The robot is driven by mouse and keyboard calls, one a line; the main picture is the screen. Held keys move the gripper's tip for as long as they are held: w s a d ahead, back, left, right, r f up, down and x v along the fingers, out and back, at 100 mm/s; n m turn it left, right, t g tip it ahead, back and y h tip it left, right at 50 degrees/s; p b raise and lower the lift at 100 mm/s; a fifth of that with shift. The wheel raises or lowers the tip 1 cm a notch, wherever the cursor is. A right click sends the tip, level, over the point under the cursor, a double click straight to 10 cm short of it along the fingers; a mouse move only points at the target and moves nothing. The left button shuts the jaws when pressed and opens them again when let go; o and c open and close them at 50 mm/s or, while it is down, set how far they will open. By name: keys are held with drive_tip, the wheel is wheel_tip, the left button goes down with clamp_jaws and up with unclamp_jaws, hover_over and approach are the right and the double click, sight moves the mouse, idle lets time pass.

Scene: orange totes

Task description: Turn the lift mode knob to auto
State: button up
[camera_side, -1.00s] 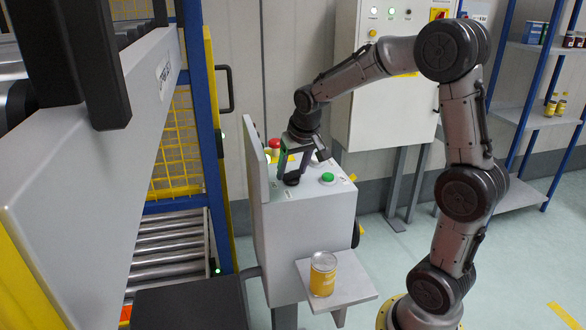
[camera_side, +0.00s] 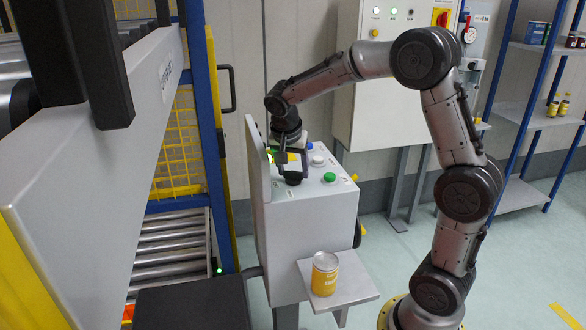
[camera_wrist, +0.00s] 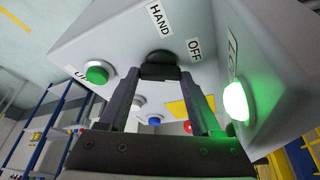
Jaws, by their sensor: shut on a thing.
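The black lift mode knob (camera_side: 293,178) sits on the sloped top of the grey control box, near its front edge. In the wrist view the knob (camera_wrist: 159,64) is between my two fingertips, with the labels HAND (camera_wrist: 158,19) and OFF (camera_wrist: 194,49) beside it. No auto label is readable, and I cannot tell which way the knob points. My gripper (camera_side: 291,165) is shut on the knob from above. The wrist view shows my fingers (camera_wrist: 160,75) on either side of it.
A green button (camera_side: 329,177) and a white button (camera_side: 318,160) are close by. An upright panel (camera_side: 257,160) with a lit green lamp (camera_wrist: 236,101) stands close to my gripper's left. A wall cabinet (camera_side: 385,110) stands behind.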

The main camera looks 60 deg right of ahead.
idle(0.3)
drive_tip(key=o, duration=1.4)
drive_tip(key=shift+a+r, duration=0.1)
drive_tip(key=v, duration=1.3)
drive_tip(key=shift+r, duration=0.3)
